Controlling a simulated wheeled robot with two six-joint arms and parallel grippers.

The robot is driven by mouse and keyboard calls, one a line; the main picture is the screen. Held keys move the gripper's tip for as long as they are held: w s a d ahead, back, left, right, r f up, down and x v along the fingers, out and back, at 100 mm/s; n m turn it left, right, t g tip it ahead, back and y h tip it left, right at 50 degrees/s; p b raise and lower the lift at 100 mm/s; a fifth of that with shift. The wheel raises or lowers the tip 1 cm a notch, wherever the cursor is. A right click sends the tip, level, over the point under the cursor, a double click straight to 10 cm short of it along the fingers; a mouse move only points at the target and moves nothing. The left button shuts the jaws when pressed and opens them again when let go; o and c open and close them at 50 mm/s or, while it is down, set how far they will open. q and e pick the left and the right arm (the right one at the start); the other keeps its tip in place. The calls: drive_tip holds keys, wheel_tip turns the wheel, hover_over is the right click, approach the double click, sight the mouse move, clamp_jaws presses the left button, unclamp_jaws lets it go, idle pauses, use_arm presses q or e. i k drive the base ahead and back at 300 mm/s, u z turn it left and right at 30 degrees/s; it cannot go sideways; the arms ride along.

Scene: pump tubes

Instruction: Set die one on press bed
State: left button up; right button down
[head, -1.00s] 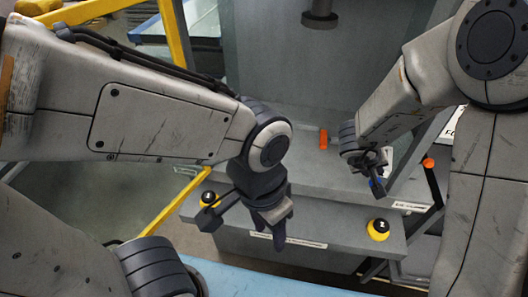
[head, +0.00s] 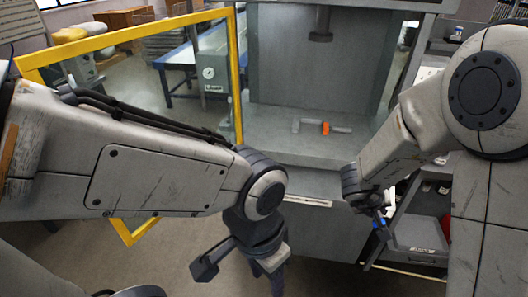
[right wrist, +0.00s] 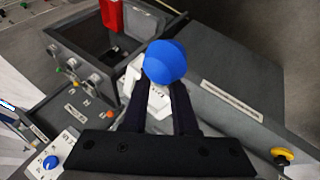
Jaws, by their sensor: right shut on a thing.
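The press bed (head: 280,130) is the grey shelf below the ram (head: 320,25) in the head view. My right gripper (head: 380,215) is in front of the press, at its right side. In the right wrist view it is shut on a blue ball-shaped piece (right wrist: 166,62), with a white marked part (right wrist: 158,100) visible below the ball, between the fingers. I cannot tell if this piece is die one; the ball also shows as a small blue spot in the head view (head: 379,223). My left gripper (head: 268,272) hangs low, left of the right one; its finger opening is not clear.
An orange block (head: 326,128) sits at a grey bar (head: 343,129) on the bed. A yellow frame (head: 239,80) stands left of the press. Shelving with a grey bin (head: 415,240) is at the right. The wrist view shows an open-topped box (right wrist: 100,48) and a yellow-and-black button (right wrist: 283,155).

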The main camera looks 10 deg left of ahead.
sight(273, 140)
drive_tip(key=k, duration=0.45)
drive_tip(key=z, duration=1.6)
drive_tip(key=i, duration=1.3)
drive_tip(key=u, duration=2.6)
drive_tip(key=i, duration=0.75)
drive_tip(key=u, duration=0.05)
